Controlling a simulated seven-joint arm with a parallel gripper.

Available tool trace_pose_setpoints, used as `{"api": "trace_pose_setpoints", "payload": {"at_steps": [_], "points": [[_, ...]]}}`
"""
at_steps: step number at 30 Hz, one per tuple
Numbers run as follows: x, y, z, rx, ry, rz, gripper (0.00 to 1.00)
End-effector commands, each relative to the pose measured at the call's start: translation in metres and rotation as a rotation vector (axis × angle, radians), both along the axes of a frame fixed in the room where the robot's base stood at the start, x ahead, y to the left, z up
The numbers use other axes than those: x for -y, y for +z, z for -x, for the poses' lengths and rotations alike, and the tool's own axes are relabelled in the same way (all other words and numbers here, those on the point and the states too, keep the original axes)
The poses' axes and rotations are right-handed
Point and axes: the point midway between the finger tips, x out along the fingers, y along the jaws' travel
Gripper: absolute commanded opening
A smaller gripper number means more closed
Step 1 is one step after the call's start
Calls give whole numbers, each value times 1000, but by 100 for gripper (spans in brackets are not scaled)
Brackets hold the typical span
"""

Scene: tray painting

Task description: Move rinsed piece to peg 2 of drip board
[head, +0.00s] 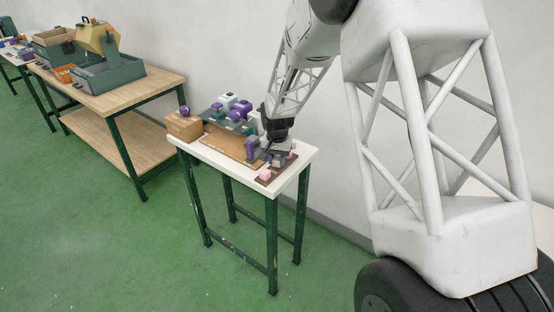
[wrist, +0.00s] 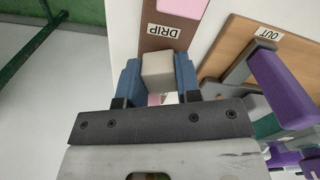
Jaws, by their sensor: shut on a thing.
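My gripper (wrist: 158,88) has blue fingers shut on a pale grey-beige block (wrist: 158,68), which shows between the fingertips in the wrist view. In the head view my gripper (head: 278,157) is low over the right end of the white table, and the block cannot be made out clearly. The brown drip board (wrist: 155,44), labelled DRIP, lies beyond the block in the wrist view. A pink piece (wrist: 180,8) is on the board, and it also shows in the head view (head: 265,174). The pegs are hidden, and I cannot tell whether the block touches the board.
A wooden board (wrist: 232,48) labelled OUT lies right of the drip board. A grey and purple object (wrist: 283,92) stands close to my gripper's right side. Several purple, white and teal items crowd the back of the white table (head: 205,150). A cardboard-coloured box (head: 184,126) is at its left end.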

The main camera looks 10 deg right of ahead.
Motion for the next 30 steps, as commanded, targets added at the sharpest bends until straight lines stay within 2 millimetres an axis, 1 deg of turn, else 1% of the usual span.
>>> {"api": "trace_pose_setpoints", "payload": {"at_steps": [12, 30], "points": [[0, -1, 0, 0, 0, 0, 9], [0, -7, 0, 0, 0, 0, 9]]}}
